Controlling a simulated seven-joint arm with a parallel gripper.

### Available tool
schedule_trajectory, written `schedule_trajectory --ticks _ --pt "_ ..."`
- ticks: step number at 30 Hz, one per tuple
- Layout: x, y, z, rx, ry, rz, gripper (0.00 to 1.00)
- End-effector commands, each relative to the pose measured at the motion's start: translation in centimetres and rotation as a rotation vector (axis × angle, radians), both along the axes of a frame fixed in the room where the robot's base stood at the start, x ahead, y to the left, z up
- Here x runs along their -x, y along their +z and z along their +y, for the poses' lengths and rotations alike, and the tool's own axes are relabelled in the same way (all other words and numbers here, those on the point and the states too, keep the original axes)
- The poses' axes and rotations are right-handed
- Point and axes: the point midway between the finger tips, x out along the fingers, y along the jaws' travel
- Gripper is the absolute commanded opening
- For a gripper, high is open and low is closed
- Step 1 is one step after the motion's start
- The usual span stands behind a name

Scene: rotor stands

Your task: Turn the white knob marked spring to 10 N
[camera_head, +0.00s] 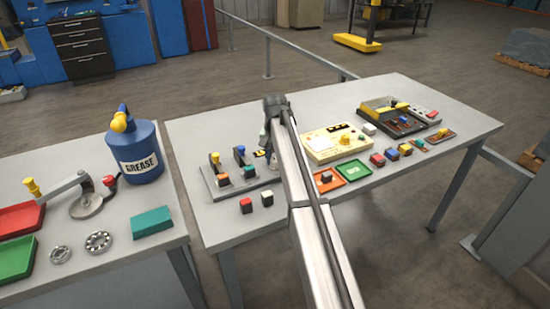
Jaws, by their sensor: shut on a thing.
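My gripper (267,150) is at the right end of a grey stand (213,187) on the middle table, pointing down. It is shut on what looks like the white knob, a small pale part of which shows between and beside the fingers. My gripper and arm hide most of this knob. Its spring marking, any scale and its setting cannot be read. On the same stand, a yellow knob (215,157) and a blue knob (240,150) stand to the left of my gripper. Orange and teal blocks sit low on the stand.
Red (246,205) and white (267,198) blocks lie in front of the stand. Right of my arm are a cream panel (322,152), orange and green trays, several small blocks and a dark box (375,107). A blue grease can (138,165) stands on the left table.

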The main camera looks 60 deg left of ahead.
Motion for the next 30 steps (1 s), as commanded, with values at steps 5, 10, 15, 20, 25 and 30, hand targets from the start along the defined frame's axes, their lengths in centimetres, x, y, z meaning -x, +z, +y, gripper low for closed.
schedule_trajectory --ticks 5,10,15,20,25,30 --pt "0.00 0.01 0.00 0.000 0.001 0.000 0.05" --pt "0.00 0.01 0.00 0.000 0.029 0.000 0.05" --pt "0.02 0.01 0.02 0.000 0.109 0.000 0.05" --pt "0.05 0.01 0.03 0.000 0.220 0.000 0.05" --pt "0.07 0.01 0.03 0.000 0.336 0.000 0.05" --pt "0.10 0.01 0.05 0.000 0.430 0.000 0.05"
